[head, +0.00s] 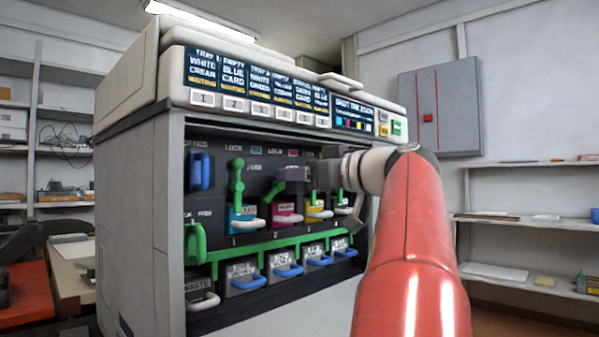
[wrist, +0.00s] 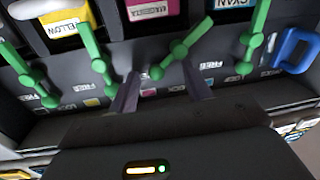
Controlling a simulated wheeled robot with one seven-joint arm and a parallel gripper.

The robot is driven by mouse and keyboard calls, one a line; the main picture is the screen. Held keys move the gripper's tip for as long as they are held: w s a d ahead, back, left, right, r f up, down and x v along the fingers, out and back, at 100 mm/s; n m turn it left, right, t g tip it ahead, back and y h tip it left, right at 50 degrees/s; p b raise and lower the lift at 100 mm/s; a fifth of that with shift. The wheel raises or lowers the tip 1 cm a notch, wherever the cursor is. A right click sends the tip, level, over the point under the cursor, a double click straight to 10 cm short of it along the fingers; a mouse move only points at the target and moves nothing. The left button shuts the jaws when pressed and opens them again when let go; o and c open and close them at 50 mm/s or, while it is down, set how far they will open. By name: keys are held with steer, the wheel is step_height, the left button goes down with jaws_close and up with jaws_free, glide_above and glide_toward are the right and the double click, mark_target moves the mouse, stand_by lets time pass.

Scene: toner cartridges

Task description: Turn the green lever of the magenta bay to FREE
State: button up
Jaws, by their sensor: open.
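The magenta bay's cartridge (head: 285,212) sits in the printer's open front, second in the row. It shows at the top of the wrist view (wrist: 150,9). Its green lever (wrist: 180,50) is tilted; its round knob end lies between my fingertips. In the head view, my gripper hides most of this lever, and only its lower-left part (head: 273,190) shows. My gripper (wrist: 160,77) is open, one finger on each side of the knob; I cannot tell whether either touches it. It also shows in the head view (head: 291,176). A FREE label (wrist: 197,71) is near the right finger.
The cyan lever (wrist: 254,40) stands nearly upright to the right in the wrist view. The yellow lever (wrist: 96,55) and another green lever (wrist: 29,75) are to the left. A blue handle (wrist: 296,48) is at far right. A green bar (head: 270,247) runs below the bays.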

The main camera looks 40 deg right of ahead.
steer(key=shift+w, duration=0.1)
steer(key=c, duration=1)
steer(key=shift+o, duration=0.2)
steer(key=shift+f, duration=0.2)
steer(key=shift+w+d+f+m+t+b, duration=0.1)
steer(key=shift+d+f+m+b, duration=0.15)
steer(key=shift+m, duration=0.7)
steer(key=shift+s+d+f+m+t+b, duration=0.15)
steer(key=shift+f+m, duration=0.2)
steer(key=shift+m, duration=0.65)
steer(key=shift+w+d+f+m+t+b, duration=0.1)
steer(key=shift+w+f+m+b, duration=0.15)
steer(key=shift+m, duration=0.7)
steer(key=shift+s+f, duration=0.1)
